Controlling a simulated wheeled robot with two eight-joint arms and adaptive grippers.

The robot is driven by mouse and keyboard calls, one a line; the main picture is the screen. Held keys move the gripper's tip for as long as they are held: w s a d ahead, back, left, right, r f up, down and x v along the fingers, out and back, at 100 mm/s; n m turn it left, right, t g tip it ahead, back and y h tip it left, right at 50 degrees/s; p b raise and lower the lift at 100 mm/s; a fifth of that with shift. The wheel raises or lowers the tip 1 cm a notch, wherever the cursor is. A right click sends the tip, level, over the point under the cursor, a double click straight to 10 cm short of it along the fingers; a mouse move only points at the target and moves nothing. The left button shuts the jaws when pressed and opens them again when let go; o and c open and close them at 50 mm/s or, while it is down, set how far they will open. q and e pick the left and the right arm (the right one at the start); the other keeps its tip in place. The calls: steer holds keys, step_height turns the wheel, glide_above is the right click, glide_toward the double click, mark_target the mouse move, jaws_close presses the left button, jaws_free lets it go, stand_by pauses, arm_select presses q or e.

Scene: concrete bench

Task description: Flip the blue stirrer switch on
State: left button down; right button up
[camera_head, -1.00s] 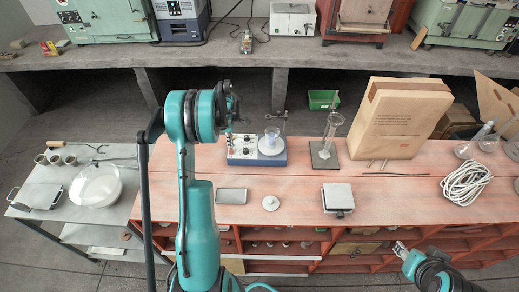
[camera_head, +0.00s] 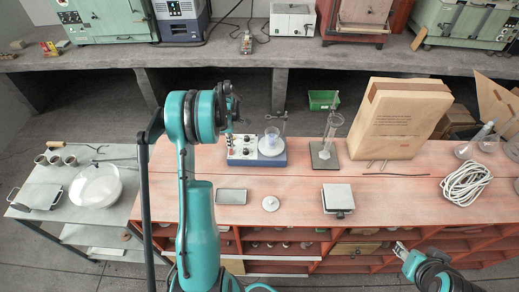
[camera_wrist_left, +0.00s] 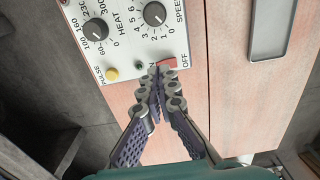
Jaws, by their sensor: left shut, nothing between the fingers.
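The blue stirrer (camera_head: 276,161) stands on the red bench, with a white control panel on its left part and a glass beaker (camera_head: 272,134) on its round plate. In the left wrist view, the panel (camera_wrist_left: 125,50) shows HEAT and SPEED knobs, a yellow PULSE button and a red rocker switch (camera_wrist_left: 168,64) beside the word OFF. My left gripper (camera_wrist_left: 163,80) is shut and empty, its fingertips over the panel's edge at the switch, partly covering it. Contact cannot be told. My right gripper (camera_head: 400,248) is at the bench's front right, its jaw state unclear.
A stand with a glass cylinder (camera_head: 333,123), a paper bag (camera_head: 400,118) and coiled rope (camera_head: 467,184) are to the right.

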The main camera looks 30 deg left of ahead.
arm_select(q)
steer(key=shift+f+b, duration=1)
steer(key=shift+f, duration=0.15)
stand_by(0.5)
steer(key=shift+r+p, duration=1.75)
steer(key=shift+r, duration=1.8)
